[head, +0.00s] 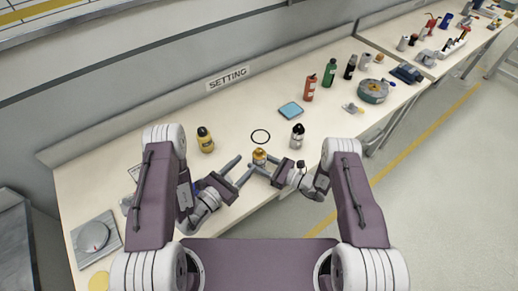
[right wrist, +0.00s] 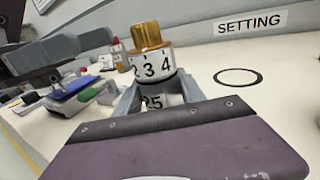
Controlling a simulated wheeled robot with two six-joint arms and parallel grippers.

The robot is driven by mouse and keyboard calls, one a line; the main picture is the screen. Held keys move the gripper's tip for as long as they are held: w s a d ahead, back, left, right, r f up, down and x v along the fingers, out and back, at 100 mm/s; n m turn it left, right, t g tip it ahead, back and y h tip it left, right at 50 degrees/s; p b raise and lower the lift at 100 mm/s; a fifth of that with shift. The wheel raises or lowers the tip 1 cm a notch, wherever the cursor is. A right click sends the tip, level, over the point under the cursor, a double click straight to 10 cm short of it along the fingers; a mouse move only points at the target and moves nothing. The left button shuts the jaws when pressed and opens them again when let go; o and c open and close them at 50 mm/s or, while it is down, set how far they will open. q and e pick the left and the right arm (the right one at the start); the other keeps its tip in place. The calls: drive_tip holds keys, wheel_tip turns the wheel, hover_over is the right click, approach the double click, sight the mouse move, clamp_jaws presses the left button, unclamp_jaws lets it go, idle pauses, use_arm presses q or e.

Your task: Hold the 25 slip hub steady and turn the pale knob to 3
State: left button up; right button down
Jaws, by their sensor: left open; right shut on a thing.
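The hub (right wrist: 152,101) stands upright on the bench, with "25" partly readable on its lower body. Above it is a white ring (right wrist: 153,66) marked 2, 3, 4, with the 3 and 4 facing the right wrist camera. A ribbed brass-coloured knob (right wrist: 146,35) tops it, and the knob also shows in the head view (head: 259,153). My right gripper (head: 263,166) is shut on the hub's lower body, one finger on each side. My left gripper (head: 234,170) is open and empty, just left of the hub, and apart from it. I cannot make out an index mark.
A black ring (head: 260,136) lies flat behind the hub. A blue pad (head: 291,110) lies farther back. A SETTING label (head: 228,78) is on the back ledge.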

drive_tip(key=c, duration=0.6)
unclamp_jaws()
drive_tip(key=v, duration=1.2)
